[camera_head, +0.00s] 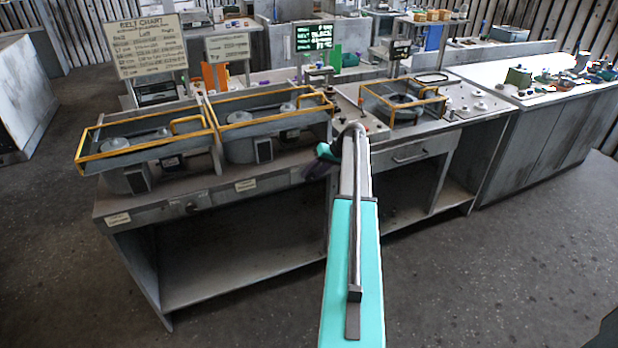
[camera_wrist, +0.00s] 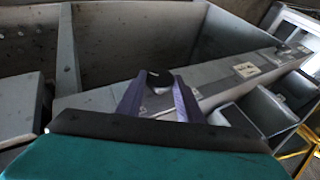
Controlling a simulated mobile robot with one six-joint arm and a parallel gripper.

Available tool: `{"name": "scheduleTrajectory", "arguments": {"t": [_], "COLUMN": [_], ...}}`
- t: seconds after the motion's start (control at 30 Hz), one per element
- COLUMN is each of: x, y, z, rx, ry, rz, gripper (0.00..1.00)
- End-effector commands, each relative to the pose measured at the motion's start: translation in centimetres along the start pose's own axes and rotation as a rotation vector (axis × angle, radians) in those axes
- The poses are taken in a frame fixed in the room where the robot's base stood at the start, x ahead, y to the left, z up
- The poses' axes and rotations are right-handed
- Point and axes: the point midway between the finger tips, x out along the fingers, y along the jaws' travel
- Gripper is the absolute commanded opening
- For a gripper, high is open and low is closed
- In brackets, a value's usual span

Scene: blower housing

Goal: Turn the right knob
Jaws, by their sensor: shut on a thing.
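The right knob (camera_wrist: 159,77) is a small dark round knob in the wrist view, on the grey front panel. My gripper (camera_wrist: 157,92) has its two purple-grey fingers on either side of it, shut on it. In the head view my gripper (camera_head: 318,169) is a dark shape at the right end of the bench's front panel (camera_head: 221,196). It hides the right knob there. Another small knob (camera_head: 190,208) sits further left on the same panel. The turn angle of the gripped knob cannot be read.
Two yellow-framed housings (camera_head: 142,142) and (camera_head: 265,119) stand on the bench above the panel. A bench with a drawer (camera_head: 412,155) adjoins on the right. A belt chart (camera_head: 147,46) stands behind. The floor in front is clear.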

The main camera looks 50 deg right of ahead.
Motion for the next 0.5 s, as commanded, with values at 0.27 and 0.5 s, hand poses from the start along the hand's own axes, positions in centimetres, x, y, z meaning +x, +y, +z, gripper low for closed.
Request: {"name": "scheduleTrajectory", "arguments": {"t": [0.27,0.5], "x": [0.35,0.23], "y": [0.36,0.27], "z": [-0.46,-0.48], "rx": [0.067,0.092], "ry": [0.010,0.011], "rz": [-0.166,-0.230], "gripper": [0.11,0.11]}}
